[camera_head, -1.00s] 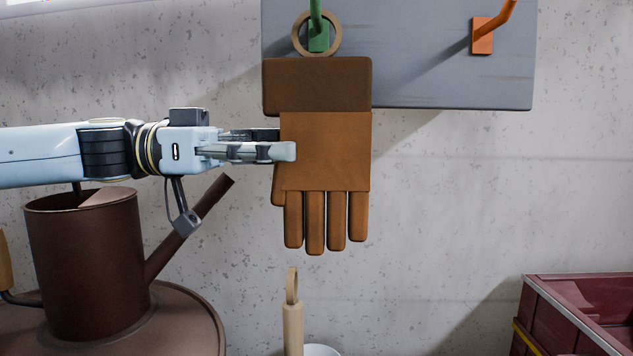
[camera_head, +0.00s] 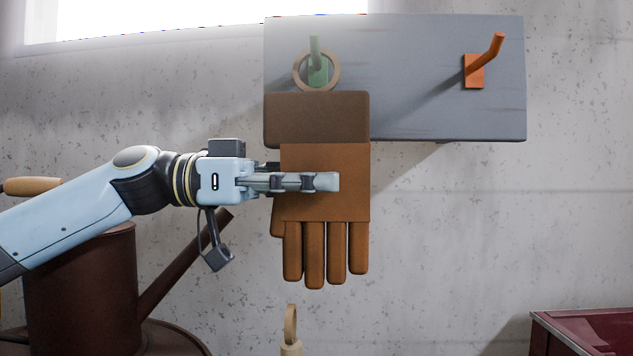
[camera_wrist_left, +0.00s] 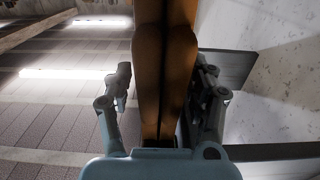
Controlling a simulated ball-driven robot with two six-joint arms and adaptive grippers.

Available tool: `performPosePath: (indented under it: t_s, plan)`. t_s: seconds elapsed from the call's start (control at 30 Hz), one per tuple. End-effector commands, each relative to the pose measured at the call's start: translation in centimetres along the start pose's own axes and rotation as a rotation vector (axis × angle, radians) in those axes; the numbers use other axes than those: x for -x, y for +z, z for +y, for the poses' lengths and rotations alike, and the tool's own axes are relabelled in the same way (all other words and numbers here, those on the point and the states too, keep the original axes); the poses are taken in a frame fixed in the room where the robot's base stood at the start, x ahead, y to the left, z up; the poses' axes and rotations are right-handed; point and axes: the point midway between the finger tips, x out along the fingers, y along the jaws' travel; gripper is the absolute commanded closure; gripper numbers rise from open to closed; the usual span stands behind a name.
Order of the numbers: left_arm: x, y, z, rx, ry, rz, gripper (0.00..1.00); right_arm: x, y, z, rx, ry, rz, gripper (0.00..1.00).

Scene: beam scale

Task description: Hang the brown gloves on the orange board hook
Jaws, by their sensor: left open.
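The brown gloves (camera_head: 325,205) hang fingers down at the centre of the head view, dark brown cuff on top. Their tan ring (camera_head: 338,72) is around the green hook (camera_head: 315,52) on the grey board. The orange hook (camera_head: 476,70) is on the board's right side and is empty. My left gripper (camera_head: 328,182) reaches in from the left, one finger across the front of the gloves' palm; the other finger is mostly hidden behind them. In the left wrist view, the gloves (camera_wrist_left: 165,70) stand between the open fingers, with a visible gap on the left side.
The grey board (camera_head: 420,105) is on a concrete wall. A dark brown watering can (camera_head: 80,290) is below my left arm. A wooden handle with a loop (camera_head: 291,325) is below the gloves. A dark red crate (camera_head: 590,330) is at lower right. The wall below the orange hook is clear.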

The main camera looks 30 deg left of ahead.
Motion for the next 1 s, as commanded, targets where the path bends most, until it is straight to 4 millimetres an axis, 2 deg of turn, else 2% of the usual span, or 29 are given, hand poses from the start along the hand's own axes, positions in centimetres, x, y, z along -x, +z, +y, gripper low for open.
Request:
performPosePath:
  t_s: [0.07,0.5,0.83,1.0]
  plan:
    - [0.0,0.0,0.0,0.000,0.000,0.000,0.44,0.0,0.0,0.0,0.000,0.000,0.000,0.60]
    - [0.0,0.0,0.0,0.000,0.000,0.000,1.00,0.0,0.0,-0.3,-0.002,-0.004,0.001,0.60]
    - [0.0,-0.1,0.0,-0.001,0.000,0.001,1.00,-0.1,0.0,-0.6,-0.003,-0.007,0.001,0.60]
    - [0.0,-1.3,0.0,-0.006,0.000,0.001,1.00,-0.7,0.1,-0.6,-0.003,-0.007,0.000,0.60]
